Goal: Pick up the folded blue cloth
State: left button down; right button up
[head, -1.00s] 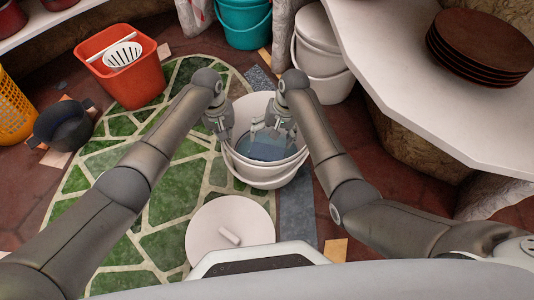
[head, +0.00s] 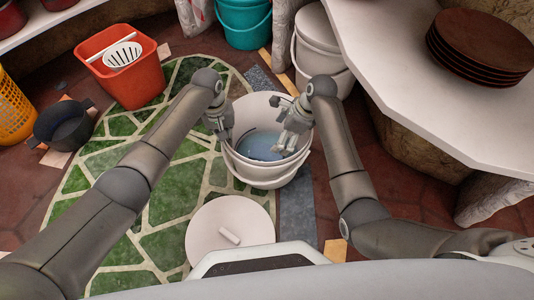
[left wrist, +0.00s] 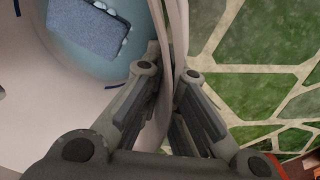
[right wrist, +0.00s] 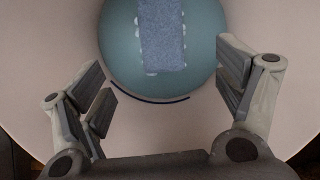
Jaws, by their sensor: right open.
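The folded blue cloth (right wrist: 162,35) lies in the blue water inside the white bucket (head: 265,178), with small pale bubbles along its edges. It also shows in the left wrist view (left wrist: 88,28); in the head view I cannot tell it from the water (head: 262,146). My right gripper (head: 284,144) is open and empty at the right side of the bucket's mouth; in the right wrist view its fingers (right wrist: 162,90) are spread either side of the cloth, apart from it. My left gripper (head: 224,132) is at the bucket's left rim, its fingers (left wrist: 168,75) closed on the wall.
A round white lid (head: 205,235) lies on the green patterned floor in front of the bucket. The white counter (head: 400,75) with brown plates (head: 480,45) juts in at right. A red bin (head: 130,80) and dark pot (head: 62,125) stand left.

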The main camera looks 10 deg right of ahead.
aim_at(267, 152)
jog(key=shift+m, duration=0.6)
jog(key=shift+x, duration=5.9)
jog(key=shift+d, duration=0.1)
jog(key=c, duration=1.1)
